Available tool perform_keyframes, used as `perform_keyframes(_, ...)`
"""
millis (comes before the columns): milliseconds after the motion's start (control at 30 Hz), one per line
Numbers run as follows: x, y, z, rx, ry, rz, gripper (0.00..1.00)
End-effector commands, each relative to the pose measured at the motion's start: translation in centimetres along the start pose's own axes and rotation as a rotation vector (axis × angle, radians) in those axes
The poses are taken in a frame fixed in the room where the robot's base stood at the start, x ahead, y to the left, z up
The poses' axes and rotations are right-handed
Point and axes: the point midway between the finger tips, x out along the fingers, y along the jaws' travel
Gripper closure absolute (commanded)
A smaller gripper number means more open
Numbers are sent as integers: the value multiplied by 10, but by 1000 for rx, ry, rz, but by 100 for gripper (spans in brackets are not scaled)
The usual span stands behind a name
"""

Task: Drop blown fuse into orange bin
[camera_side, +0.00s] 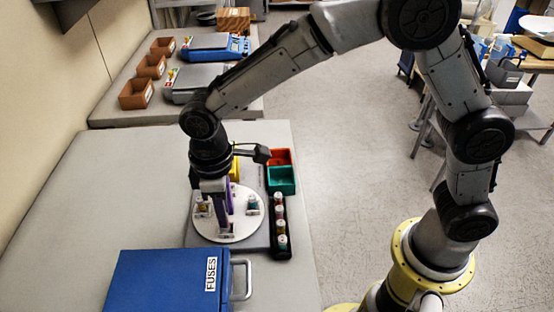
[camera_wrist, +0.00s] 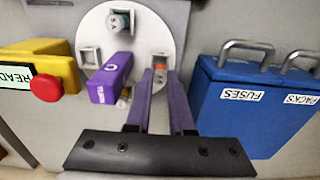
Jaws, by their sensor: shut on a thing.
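My gripper (camera_wrist: 161,85) is low over the white round disc, its purple fingers closed on a fuse with an orange-red end (camera_wrist: 160,68). That fuse is at the disc's right socket in the wrist view; I cannot tell whether it is still seated. In the side view my gripper (camera_side: 228,222) is at the near edge of the disc (camera_side: 240,232). A teal fuse (camera_wrist: 120,20) stands in another socket. Another fuse (camera_wrist: 124,97) is partly hidden beside the purple turn handle (camera_wrist: 110,80). The orange bin (camera_side: 280,156) lies beyond the disc, behind a green bin (camera_side: 282,180).
A black rack (camera_side: 281,245) with several fuses stands right of the disc. A blue FUSES box (camera_side: 160,282) with metal handles is close on the near side. A yellow block with a red button (camera_wrist: 46,88) is on the far side. The left table top is clear.

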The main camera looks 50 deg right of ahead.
Motion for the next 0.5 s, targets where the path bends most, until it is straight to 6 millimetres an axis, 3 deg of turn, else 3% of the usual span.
perform_keyframes(500, -29, 0, 0, 0, 2, 0, 100)
